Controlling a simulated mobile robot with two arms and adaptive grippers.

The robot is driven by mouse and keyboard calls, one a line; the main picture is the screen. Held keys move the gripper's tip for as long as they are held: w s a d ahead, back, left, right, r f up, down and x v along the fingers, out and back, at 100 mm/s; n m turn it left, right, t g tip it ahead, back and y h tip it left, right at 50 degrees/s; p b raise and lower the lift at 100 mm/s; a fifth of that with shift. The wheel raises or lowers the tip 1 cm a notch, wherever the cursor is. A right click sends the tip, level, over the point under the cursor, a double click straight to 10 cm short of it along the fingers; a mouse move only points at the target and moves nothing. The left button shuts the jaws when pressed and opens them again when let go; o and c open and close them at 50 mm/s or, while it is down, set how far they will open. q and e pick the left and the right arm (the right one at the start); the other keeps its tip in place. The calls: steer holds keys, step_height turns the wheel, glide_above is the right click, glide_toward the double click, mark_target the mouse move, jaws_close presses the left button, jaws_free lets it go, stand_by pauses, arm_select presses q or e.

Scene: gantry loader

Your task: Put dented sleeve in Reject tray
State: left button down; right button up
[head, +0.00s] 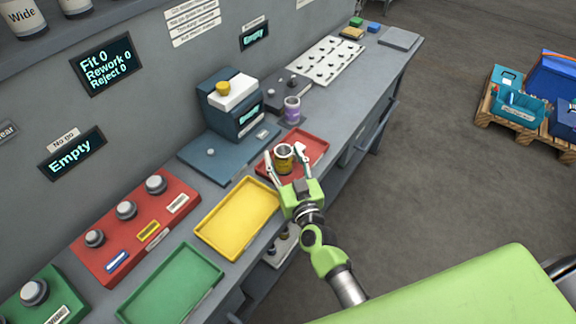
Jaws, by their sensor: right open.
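My right gripper (283,155) is open at the red tray (318,141). A metal sleeve with a yellow band (284,166) is upright between its two spread fingers, at the left part of the red tray. I cannot tell whether the sleeve rests on the tray floor, and no dent shows at this size. Another sleeve with a purple band (292,113) stands behind the red tray, beside the dark blue machine. No label on the red tray is readable. My left gripper is out of view.
A yellow tray (238,218) and a green tray (172,285) lie empty on the bench. A red button panel (130,225) stands behind them. The dark blue machine (232,108) is behind the red tray. A wall display (106,64) reads Fit 0, Rework 0, Reject 0.

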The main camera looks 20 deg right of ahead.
steer(key=s+b, duration=0.1)
steer(key=s, duration=0.9)
steer(key=shift+s+f+b, duration=0.1)
steer(key=shift+s+b, duration=0.1)
steer(key=shift+b, duration=0.1)
steer(key=shift+s, duration=0.8)
